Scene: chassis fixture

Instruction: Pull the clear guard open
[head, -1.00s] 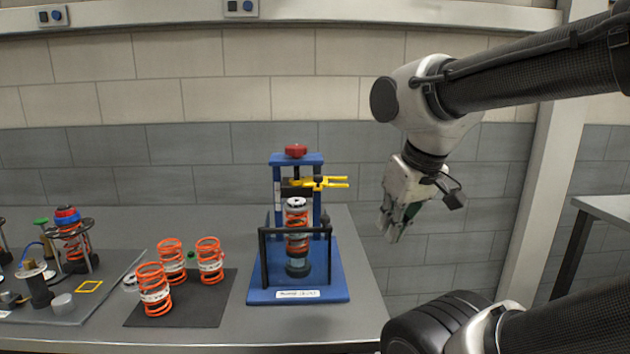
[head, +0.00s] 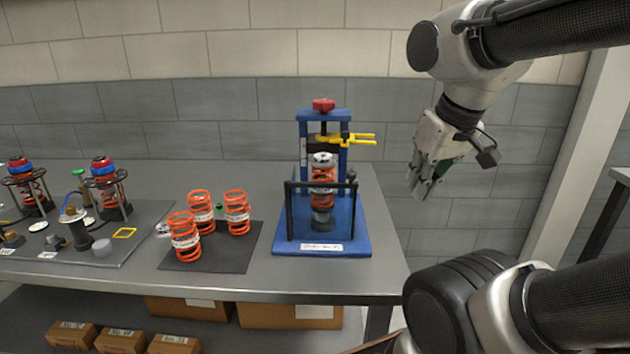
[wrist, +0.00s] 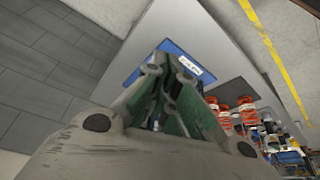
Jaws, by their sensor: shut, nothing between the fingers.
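The clear guard (head: 296,218) is a see-through panel in a black frame at the front of a blue spring press (head: 322,115). It stands upright across the front, and an orange spring on a strut (head: 322,188) is behind it. My gripper (head: 421,188) is shut and empty, in the air to the right of the press and apart from it. In the wrist view my gripper (wrist: 160,85) covers the middle, with the blue base plate (wrist: 142,70) and its white label beyond it. The guard cannot be made out in the wrist view.
Several orange springs (head: 201,212) stand on a dark mat (head: 240,258) left of the press. A grey tray (head: 130,255) with strut assemblies lies further left. Yellow clamp arms (head: 355,138) stick out right from the press. The bench's right end (head: 390,230) is clear.

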